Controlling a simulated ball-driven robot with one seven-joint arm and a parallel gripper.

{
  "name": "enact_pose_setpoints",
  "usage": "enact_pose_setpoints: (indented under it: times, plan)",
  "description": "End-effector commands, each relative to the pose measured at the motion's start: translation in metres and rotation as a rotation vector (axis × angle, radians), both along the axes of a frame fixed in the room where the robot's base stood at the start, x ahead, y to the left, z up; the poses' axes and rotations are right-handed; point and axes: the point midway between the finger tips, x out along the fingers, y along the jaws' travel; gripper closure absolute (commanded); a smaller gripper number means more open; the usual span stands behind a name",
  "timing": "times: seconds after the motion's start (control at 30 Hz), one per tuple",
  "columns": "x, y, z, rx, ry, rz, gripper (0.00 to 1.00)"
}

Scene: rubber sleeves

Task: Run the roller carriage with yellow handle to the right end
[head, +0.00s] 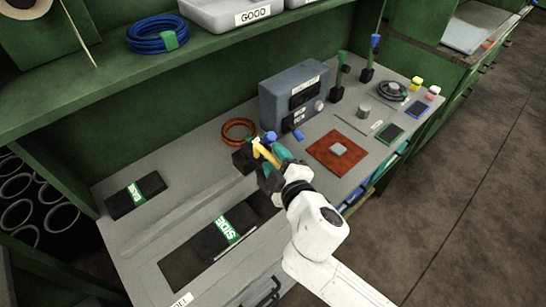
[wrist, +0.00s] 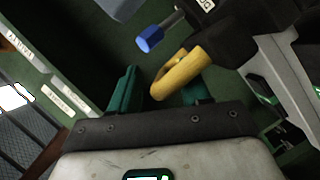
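The roller carriage (head: 243,159) is a dark block at the far right of the pale raised strip along the bench, partly hidden by my gripper. Its yellow handle (head: 264,153) leans toward my gripper (head: 272,165). In the wrist view, the curved yellow handle (wrist: 181,73) shows at the teal fingers of my gripper (wrist: 160,88). The fingers stand apart, with a visible gap between the left finger and the handle. The handle overlaps the right finger; I cannot tell whether they touch. A blue-ended knob (wrist: 150,40) is beside the handle.
A grey instrument box (head: 290,97) stands behind the carriage, with an orange coil (head: 239,131) to its left. A red-brown mat (head: 337,153) lies to the right.

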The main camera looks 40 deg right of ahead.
Motion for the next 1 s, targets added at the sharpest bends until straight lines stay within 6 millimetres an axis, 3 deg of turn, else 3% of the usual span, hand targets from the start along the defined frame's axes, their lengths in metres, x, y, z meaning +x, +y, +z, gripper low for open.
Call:
enact_pose_setpoints:
  times: [0.2, 0.43, 0.63, 1.0]
  plan:
    - [-0.042, 0.01, 0.005, -0.006, 0.007, -0.01, 0.58]
    - [-0.075, 0.025, 0.015, -0.005, 0.004, -0.006, 0.58]
    - [-0.086, 0.032, 0.02, -0.003, 0.001, -0.003, 0.58]
    - [-0.086, 0.033, 0.021, -0.001, 0.0, 0.0, 0.58]
